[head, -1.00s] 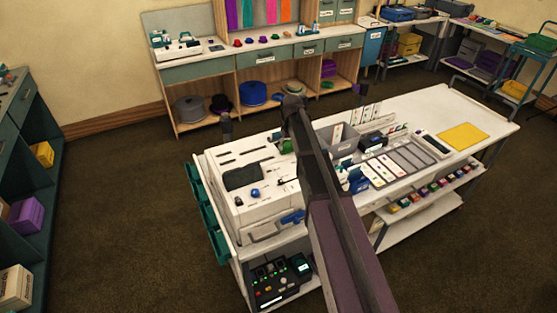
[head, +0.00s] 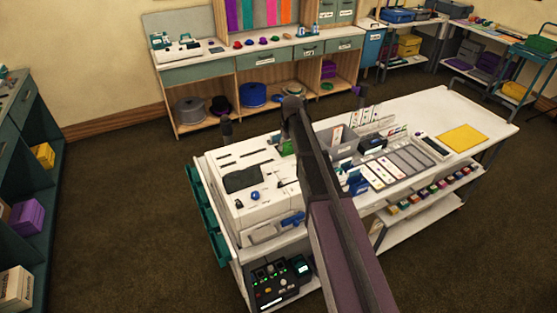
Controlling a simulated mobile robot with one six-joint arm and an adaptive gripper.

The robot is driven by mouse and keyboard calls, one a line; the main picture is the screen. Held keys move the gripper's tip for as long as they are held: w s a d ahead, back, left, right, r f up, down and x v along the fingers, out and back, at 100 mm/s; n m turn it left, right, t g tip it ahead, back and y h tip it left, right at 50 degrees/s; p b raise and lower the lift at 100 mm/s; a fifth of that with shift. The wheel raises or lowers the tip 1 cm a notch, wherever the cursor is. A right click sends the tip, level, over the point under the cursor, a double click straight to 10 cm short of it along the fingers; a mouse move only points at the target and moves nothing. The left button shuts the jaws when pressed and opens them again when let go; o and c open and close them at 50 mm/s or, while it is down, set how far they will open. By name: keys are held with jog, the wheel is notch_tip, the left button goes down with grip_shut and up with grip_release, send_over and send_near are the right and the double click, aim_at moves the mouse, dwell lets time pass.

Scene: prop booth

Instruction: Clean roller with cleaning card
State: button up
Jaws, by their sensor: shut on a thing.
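A large white machine (head: 222,205) with dark slots, a dark panel (head: 244,180) and a blue knob (head: 255,196) stands on the left end of the white cart. My arm crosses in front of its right side. My gripper is hidden behind the arm, so I cannot see its fingers or anything in them. A small green patch (head: 288,147) shows just left of the arm; I cannot tell what it belongs to. I cannot make out the roller or pick out the cleaning card. Several white cards (head: 380,171) lie in rows right of the arm.
A grey bin (head: 347,150), upright card racks and a yellow pad (head: 463,138) stand or lie on the cart. A blue tool (head: 293,219) lies at the machine's front. A black control box (head: 272,285) sits below.

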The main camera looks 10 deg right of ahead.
jog(key=shift+r+p, duration=2.6)
jog(key=shift+r, duration=0.1)
jog(key=shift+r+p, duration=0.5)
jog(key=shift+r+p, duration=1.75)
jog(key=shift+r, duration=0.15)
jog(key=shift+s, duration=0.1)
